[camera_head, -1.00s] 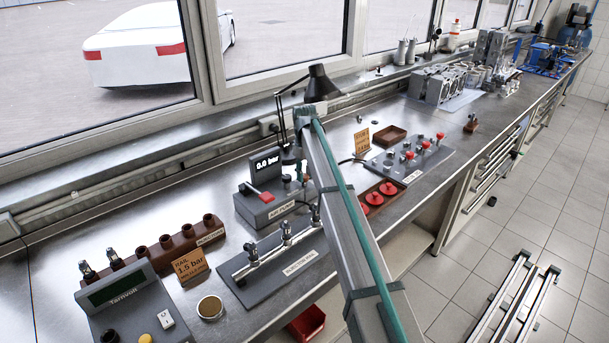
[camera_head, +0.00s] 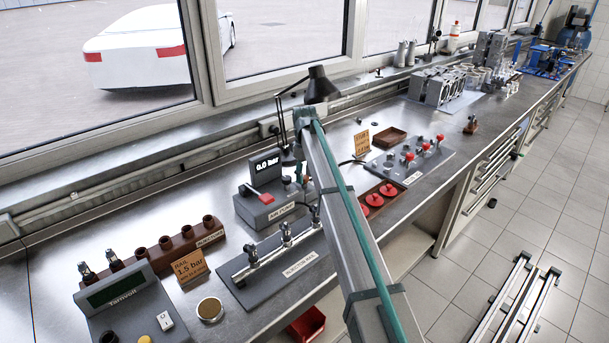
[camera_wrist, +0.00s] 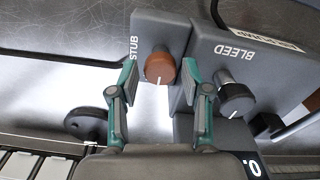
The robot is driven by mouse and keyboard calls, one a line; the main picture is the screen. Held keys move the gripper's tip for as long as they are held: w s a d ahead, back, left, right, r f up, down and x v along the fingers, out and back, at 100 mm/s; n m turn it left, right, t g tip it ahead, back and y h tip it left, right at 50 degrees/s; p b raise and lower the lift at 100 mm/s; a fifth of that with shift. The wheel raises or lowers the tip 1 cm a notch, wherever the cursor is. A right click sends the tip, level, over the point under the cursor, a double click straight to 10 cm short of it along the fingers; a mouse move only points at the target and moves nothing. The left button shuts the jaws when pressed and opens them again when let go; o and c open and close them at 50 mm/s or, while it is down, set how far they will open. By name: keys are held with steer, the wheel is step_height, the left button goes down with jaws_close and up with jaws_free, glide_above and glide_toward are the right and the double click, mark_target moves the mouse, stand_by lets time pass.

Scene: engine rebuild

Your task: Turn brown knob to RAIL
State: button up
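The brown knob (camera_wrist: 160,68) sits on a grey block in the wrist view. Its white pointer line points toward the bottom of the picture. The word STUB is printed on the block to the left of the knob; I see no RAIL marking by it. My gripper (camera_wrist: 160,72) is open, with one teal-and-grey finger on each side of the knob and a small gap showing on both sides. In the head view my arm hides most of the gripper, and I cannot make out the brown knob there.
A black knob (camera_wrist: 236,99) marked BLEED stands close to the right finger. The grey pump unit (camera_head: 262,207) with a red lever and a 0.0 bar display stands on the bench. A rail fixture (camera_head: 272,268) lies in front. A black lamp (camera_head: 320,86) rises behind my arm.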

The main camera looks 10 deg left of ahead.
steer(key=shift+o, duration=0.4)
step_height(320, 180, up, 12)
stand_by(0.5)
